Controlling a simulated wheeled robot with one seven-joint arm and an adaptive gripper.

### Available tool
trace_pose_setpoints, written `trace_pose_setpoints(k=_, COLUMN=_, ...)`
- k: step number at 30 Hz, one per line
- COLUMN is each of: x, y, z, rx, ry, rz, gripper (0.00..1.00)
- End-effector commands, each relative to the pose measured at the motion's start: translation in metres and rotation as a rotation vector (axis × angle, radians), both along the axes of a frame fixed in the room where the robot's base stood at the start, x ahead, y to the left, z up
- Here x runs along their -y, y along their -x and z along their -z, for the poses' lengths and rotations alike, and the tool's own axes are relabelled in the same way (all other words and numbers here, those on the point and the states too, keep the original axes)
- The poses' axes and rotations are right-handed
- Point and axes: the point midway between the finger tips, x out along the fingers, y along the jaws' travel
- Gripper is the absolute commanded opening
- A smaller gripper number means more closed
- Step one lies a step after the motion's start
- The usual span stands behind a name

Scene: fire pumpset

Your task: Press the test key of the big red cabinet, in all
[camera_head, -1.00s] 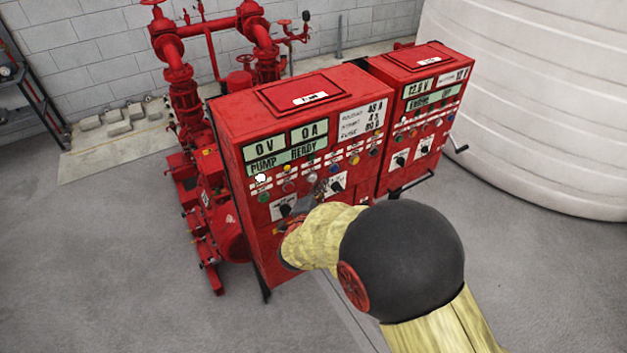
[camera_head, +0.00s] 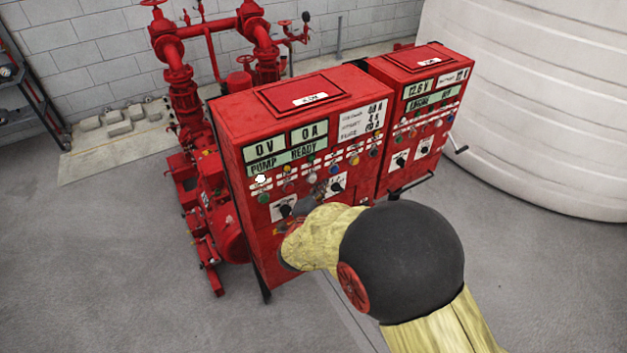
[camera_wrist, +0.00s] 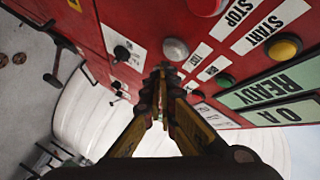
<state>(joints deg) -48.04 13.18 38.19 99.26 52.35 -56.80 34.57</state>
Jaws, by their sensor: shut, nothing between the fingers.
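The big red cabinet (camera_head: 222,118) stands in the middle of the head view, with its front panel of displays, coloured buttons and rotary switches. Its displays read 0 V, 0 A and PUMP READY. My gripper (camera_wrist: 163,72) is shut and empty, with its tips close to the panel beside a grey round button (camera_wrist: 175,49). I cannot tell whether the tips touch the panel. A green button (camera_wrist: 223,80) and a yellow button (camera_wrist: 287,46) by the START label are to the right in the wrist view. My arm hides the lower panel in the head view.
A smaller red cabinet (camera_head: 383,70) stands to the right, with handles sticking out. Red pump pipes (camera_head: 181,85) are behind and left. A large white tank (camera_head: 535,90) fills the upper right. The grey floor in front is clear.

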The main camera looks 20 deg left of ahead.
Motion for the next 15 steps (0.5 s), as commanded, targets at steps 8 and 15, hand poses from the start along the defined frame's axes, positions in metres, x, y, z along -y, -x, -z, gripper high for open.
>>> trace_pose_setpoints(k=8, x=0.0000, y=0.0000, z=0.0000, rx=0.000, ry=0.000, rz=0.000, gripper=0.00)
trace_pose_setpoints(k=15, x=-0.0034, y=-0.0029, z=0.0007, rx=0.001, ry=0.000, rz=0.001, gripper=0.00)
